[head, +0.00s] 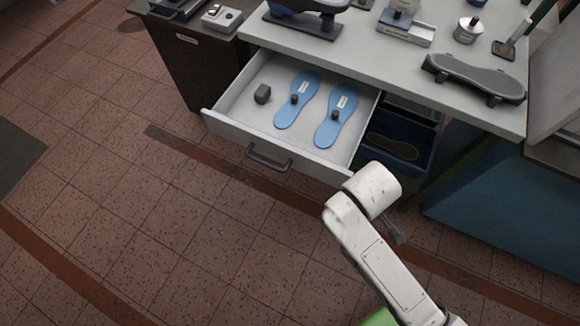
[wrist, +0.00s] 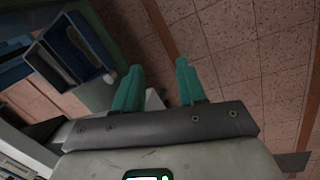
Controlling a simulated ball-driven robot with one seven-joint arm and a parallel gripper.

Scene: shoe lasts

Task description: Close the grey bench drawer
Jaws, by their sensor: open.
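The grey bench drawer (head: 230,112) is pulled well out from under the bench top in the head view. Its front panel carries a dark bar handle (head: 268,160). Inside lie two blue insole shapes (head: 297,100) with small dark knobs, and a small dark grey block (head: 262,94). My arm is at the lower right, its end just in front of the drawer's right front corner. My gripper (wrist: 158,74) shows in the wrist view with two teal fingers apart and nothing between them. The fingers are mostly hidden in the head view, and I see no contact with the handle.
The bench top (head: 385,60) holds several shoe-last tools and a dark sole-shaped stand (head: 474,78). A dark blue bin (head: 405,130) sits right of the drawer; a blue bin also shows in the wrist view (wrist: 92,45). The tiled floor (head: 130,220) left of the drawer is clear.

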